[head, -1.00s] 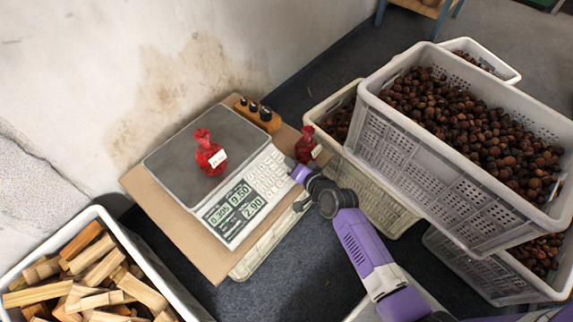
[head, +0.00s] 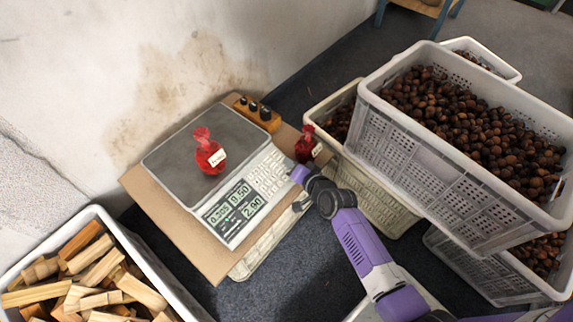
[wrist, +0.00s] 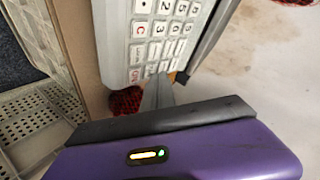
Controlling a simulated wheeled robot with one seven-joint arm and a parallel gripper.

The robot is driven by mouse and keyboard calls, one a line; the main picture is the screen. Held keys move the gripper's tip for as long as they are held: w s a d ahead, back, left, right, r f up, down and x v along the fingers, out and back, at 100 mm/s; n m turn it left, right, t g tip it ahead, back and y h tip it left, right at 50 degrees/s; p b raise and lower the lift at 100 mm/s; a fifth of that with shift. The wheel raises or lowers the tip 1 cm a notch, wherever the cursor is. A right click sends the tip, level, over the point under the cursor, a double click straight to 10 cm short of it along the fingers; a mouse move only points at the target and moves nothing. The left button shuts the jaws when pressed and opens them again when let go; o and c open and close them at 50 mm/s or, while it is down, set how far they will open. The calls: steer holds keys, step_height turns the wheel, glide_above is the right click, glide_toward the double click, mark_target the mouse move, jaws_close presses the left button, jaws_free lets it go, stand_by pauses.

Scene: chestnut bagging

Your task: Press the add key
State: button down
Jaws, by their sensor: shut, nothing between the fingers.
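The scale (head: 229,219) stands on a cardboard sheet, with its keypad (head: 268,174) on the right part of its front panel. In the wrist view the keypad (wrist: 152,31) shows number keys and a red C key; the lowest keys, beside the fingers, are too small and partly covered to read. A red net bag (head: 208,156) with a white label rests on the scale's plate. My gripper (head: 291,176) is shut and empty, its tip at the keypad's right edge. In the wrist view its fingers (wrist: 160,90) reach the end of the key rows; contact cannot be told.
A second red net bag (head: 307,146) stands close behind my gripper, beside the keypad. A wooden block with dark knobs (head: 258,113) stands behind the scale. Chestnut crates (head: 420,160) are stacked at right; a bin of wood (head: 150,262) is at lower left.

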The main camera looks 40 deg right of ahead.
steer(key=shift+w+f, duration=0.15)
steer(key=shift+f, duration=0.15)
stand_by(0.6)
steer(key=shift+r, duration=0.15)
steer(key=shift+s+r+p, duration=0.3)
steer(key=shift+r+p, duration=0.15)
steer(key=shift+r, duration=0.1)
steer(key=shift+r, duration=0.1)
stand_by(0.3)
steer(key=shift+s+d+r+p, duration=0.1)
steer(key=shift+s+r+p, duration=0.15)
steer(key=shift+r+p, duration=0.5)
steer(key=shift+s+r+p, duration=0.25)
steer(key=shift+r+p, duration=0.45)
steer(key=shift+r, duration=0.1)
steer(key=shift+s+d+r+p, duration=0.1)
steer(key=shift+s+r+p, duration=0.15)
steer(key=shift+r+p, duration=0.5)
